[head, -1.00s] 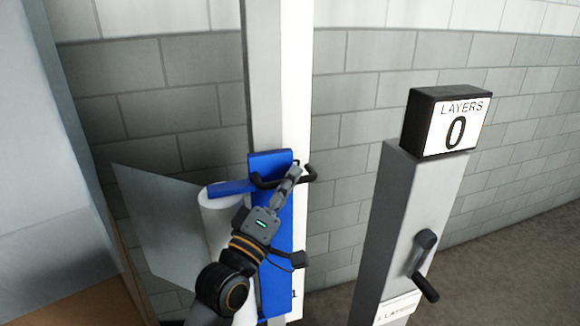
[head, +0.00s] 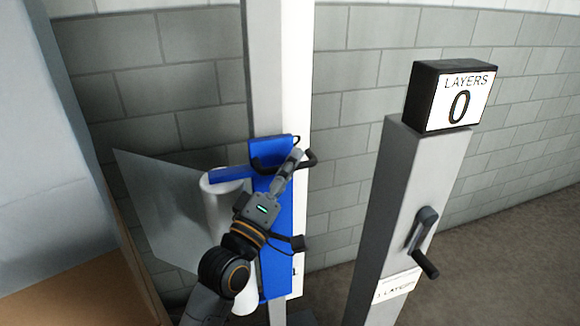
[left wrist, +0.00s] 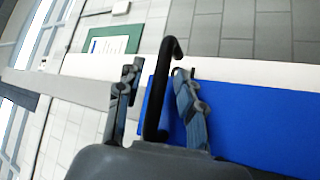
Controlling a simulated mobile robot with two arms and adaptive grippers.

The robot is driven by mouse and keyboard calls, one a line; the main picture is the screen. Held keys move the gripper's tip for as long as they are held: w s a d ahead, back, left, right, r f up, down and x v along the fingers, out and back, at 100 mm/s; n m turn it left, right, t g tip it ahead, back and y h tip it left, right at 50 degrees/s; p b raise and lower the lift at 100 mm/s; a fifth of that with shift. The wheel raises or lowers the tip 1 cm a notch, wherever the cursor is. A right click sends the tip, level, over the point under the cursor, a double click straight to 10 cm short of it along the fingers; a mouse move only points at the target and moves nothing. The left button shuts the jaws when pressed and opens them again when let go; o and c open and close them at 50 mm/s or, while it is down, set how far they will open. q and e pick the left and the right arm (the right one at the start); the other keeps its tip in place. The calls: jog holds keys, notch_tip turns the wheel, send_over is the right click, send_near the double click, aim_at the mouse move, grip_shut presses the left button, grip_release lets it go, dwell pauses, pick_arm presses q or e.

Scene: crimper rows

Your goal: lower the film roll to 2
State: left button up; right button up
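The film roll (head: 218,205) is a white upright cylinder with a translucent film sheet (head: 165,205) stretching left from it. It sits on a blue carriage (head: 275,225) on a grey mast (head: 265,70). A black handle (head: 268,165) sticks out near the carriage top. My left gripper (head: 295,160) is at this handle. In the left wrist view the handle bar (left wrist: 160,90) stands between the two separated fingers of my left gripper (left wrist: 158,90), closer to the right one. A scale strip (head: 298,90) beside the mast is partly hidden; one mark reads "1". My right gripper is not in view.
A grey post (head: 400,200) at right carries a black box with a "LAYERS 0" display (head: 460,100), a crank (head: 422,240) and a small label. A grey block wall (head: 360,80) stands behind. A large pale box-like load (head: 45,150) fills the left side.

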pick_arm(q)
jog(key=v, duration=1.2)
